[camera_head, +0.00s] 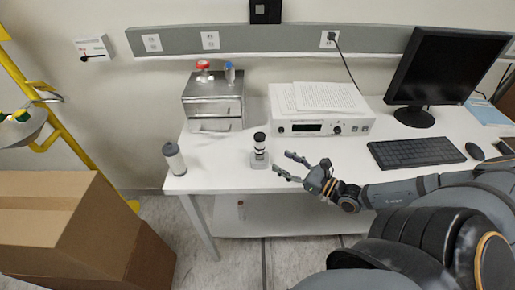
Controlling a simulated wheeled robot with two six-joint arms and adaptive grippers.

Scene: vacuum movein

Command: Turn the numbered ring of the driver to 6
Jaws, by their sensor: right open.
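A small upright device with a black top and pale bands, which looks like the driver (259,146), stands on a small grey base on the white table near its front edge. Any numbers on its ring are too small to read. My right gripper (282,164) reaches in from the right, just right of the driver. Its fingers are open and point left toward the driver, apart from it and empty. My left gripper is not in view.
A grey cylinder (174,159) stands at the table's left corner. Behind are a metal drawer box (213,108) and a white instrument (318,125) with papers on top. A keyboard (416,151) and a monitor (452,67) are at right. Cardboard boxes (50,225) stand at front left.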

